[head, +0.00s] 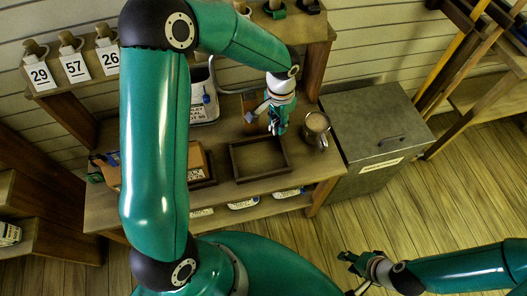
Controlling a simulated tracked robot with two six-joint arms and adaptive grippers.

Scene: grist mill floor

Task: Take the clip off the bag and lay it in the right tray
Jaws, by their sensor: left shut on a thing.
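My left gripper (277,128) is above the back right part of the right tray (262,178). It is shut on a small blue-green thing that seems to be the clip; its outline is hard to separate from the fingers. The right tray is a dark, shallow wooden tray on the bench, and it looks empty. A pale bag (203,112) with printed lettering stands behind and left of the tray, partly hidden by my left arm. My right gripper (350,272) is open and empty over the floor at the lower right.
A brown box (195,160) sits left, on another dark tray (207,182), partly behind my arm. A grey lidded bin (375,130) adjoins the bench. Numbered tags (75,68) hang at upper left.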

